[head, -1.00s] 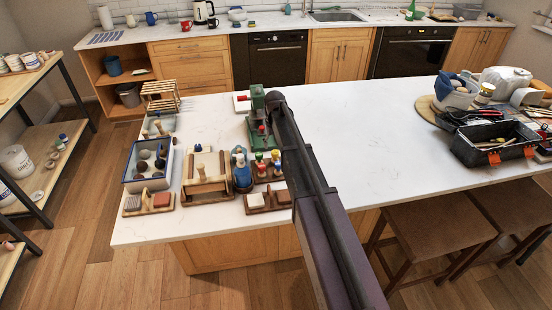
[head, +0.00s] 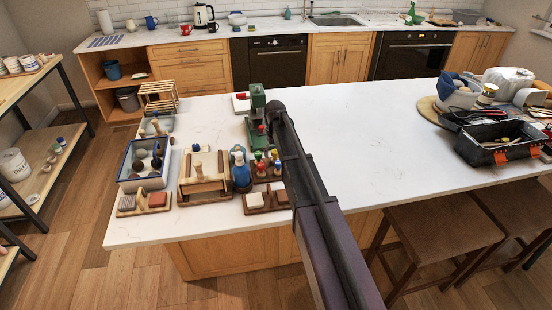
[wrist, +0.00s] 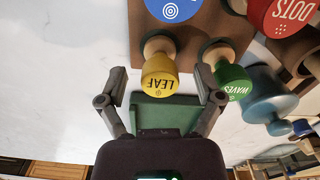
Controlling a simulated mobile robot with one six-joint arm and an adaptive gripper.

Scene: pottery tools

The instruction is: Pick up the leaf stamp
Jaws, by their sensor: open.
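The leaf stamp (wrist: 160,84) has a yellow knob marked LEAF and a pale wooden neck. In the wrist view it stands in a brown wooden rack (wrist: 194,28). My gripper (wrist: 160,80) is open, with one finger on each side of the yellow knob and visible gaps between. The right finger is close to the green WAVES stamp (wrist: 233,82); I cannot tell if they touch. In the head view the small stamp rack (head: 270,178) is left of my arm, and my gripper is hidden there.
A blue bottle (head: 241,174) and a wooden tool holder (head: 203,188) stand left of the rack.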

